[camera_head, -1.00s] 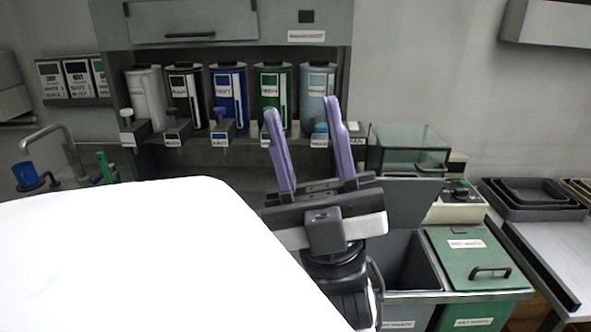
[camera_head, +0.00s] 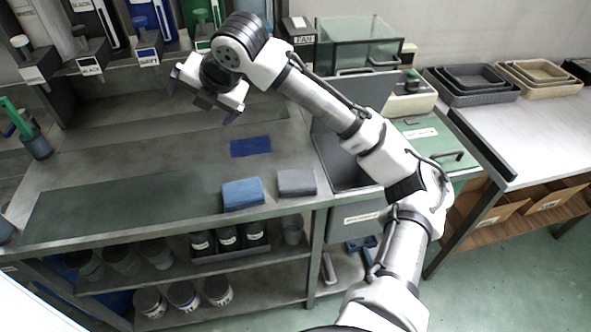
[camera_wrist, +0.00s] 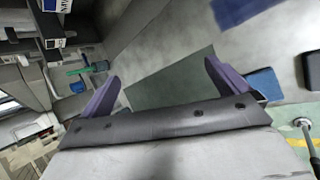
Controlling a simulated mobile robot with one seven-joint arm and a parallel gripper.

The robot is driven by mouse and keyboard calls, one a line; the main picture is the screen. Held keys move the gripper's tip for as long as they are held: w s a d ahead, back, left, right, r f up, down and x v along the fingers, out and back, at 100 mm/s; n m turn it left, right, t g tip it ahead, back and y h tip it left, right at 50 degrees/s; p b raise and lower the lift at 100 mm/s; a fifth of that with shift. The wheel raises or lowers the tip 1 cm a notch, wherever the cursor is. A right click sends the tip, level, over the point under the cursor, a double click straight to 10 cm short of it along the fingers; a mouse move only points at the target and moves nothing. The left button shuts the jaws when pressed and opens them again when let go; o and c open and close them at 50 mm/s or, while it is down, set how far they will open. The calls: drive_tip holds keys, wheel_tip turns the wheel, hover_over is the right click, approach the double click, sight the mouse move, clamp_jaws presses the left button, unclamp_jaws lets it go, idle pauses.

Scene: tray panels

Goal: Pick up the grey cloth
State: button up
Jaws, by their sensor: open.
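The grey cloth (camera_head: 297,182) is a folded pad lying near the front edge of the workbench in the head view, just right of a folded blue cloth (camera_head: 242,194). In the wrist view a dark grey pad at the right edge, probably the grey cloth (camera_wrist: 312,70), lies beyond the blue cloth (camera_wrist: 263,83). My gripper (camera_head: 203,98) is above the back left part of the bench, up and to the left of the cloth and well apart from it. In the wrist view its two purple fingers (camera_wrist: 160,82) are spread with nothing between them.
A flat dark blue piece (camera_head: 250,146) lies behind the cloths. A bin (camera_head: 345,160) opens right of the grey cloth. Labelled canisters (camera_head: 150,18) with dispensers stand along the back, and a glass tank (camera_head: 355,45) is at the back right. The bench's left front is clear.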

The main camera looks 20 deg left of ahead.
drive_tip(key=w+d+f+n+h, duration=0.1)
drive_tip(key=w+d+f+h, duration=0.15)
drive_tip(key=d, duration=0.55)
drive_tip(key=n+g+h, duration=0.2)
drive_tip(key=h, duration=0.3)
hover_over(296, 176)
drive_tip(key=f, duration=0.5)
drive_tip(key=f+p, duration=0.1)
drive_tip(key=f, duration=0.1)
drive_tip(key=shift+w+d+f, duration=0.25)
drive_tip(key=shift+d+f, duration=0.05)
drive_tip(key=shift+f, duration=0.05)
drive_tip(key=shift+s+a+f+p, duration=0.15)
drive_tip(key=shift+f+p, duration=0.35)
drive_tip(key=shift+f, duration=1.05)
drive_tip(key=shift+s+a+f+p, duration=0.1)
drive_tip(key=shift+f+p, duration=0.35)
drive_tip(key=shift+f, duration=1.05)
drive_tip(key=c, duration=0.9)
